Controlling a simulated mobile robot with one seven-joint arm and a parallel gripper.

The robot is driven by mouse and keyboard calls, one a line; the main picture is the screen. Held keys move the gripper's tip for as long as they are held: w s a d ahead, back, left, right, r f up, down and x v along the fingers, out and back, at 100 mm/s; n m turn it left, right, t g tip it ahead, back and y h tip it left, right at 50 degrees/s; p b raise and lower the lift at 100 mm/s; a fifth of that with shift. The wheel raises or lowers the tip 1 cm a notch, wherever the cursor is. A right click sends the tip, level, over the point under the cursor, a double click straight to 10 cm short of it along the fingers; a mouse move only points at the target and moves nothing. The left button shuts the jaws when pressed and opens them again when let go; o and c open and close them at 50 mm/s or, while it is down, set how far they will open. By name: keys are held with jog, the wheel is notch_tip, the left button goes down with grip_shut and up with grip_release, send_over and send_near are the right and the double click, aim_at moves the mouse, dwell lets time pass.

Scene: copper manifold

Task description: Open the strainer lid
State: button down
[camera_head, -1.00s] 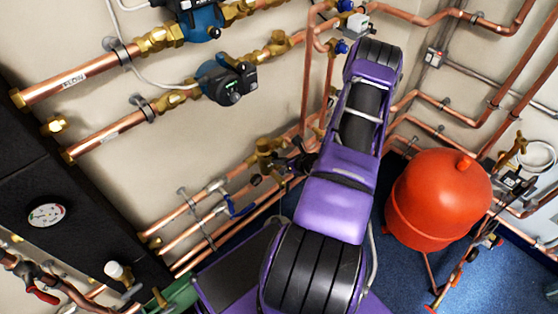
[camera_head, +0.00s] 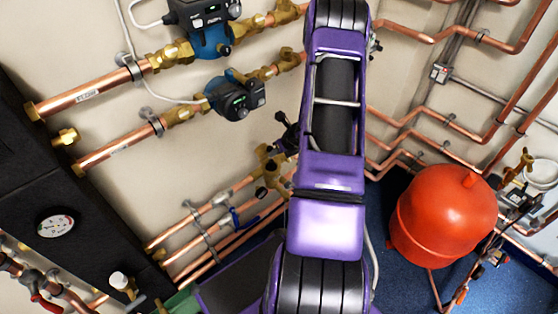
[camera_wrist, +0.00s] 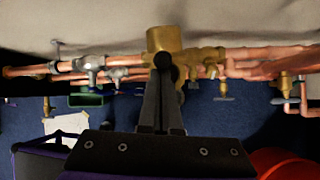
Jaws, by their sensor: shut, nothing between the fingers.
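A brass fitting with an upright round body (camera_wrist: 164,38), which looks like the strainer, stands on the copper pipes just beyond my fingers in the wrist view. In the head view, a brass fitting in the same pipe run (camera_head: 267,163) lies left of my arm. I cannot tell which part is its lid, or whether the lid is open. My gripper (camera_wrist: 163,62) is shut and empty, its dark fingertips in front of the brass body. They hide its lower part, and contact cannot be told. In the head view my gripper (camera_head: 287,138) is small and dark, close to the fitting.
Copper pipes with valves (camera_wrist: 88,63) run either side of the brass body. A red tank (camera_head: 443,215) stands on the blue floor at right. Two pumps (camera_head: 236,97) are on the wall pipes above left. A black panel with a gauge (camera_head: 56,222) is at left.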

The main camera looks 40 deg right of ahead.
aim_at(261, 145)
jog(key=shift+w+r, duration=0.35)
jog(key=shift+w, duration=0.25)
jog(key=shift+w+r, duration=0.3)
jog(key=shift+w, duration=0.3)
jog(key=shift+w+a+r, duration=0.15)
jog(key=shift+w+r, duration=0.05)
jog(key=shift+w, duration=0.9)
jog(key=shift+r, duration=0.1)
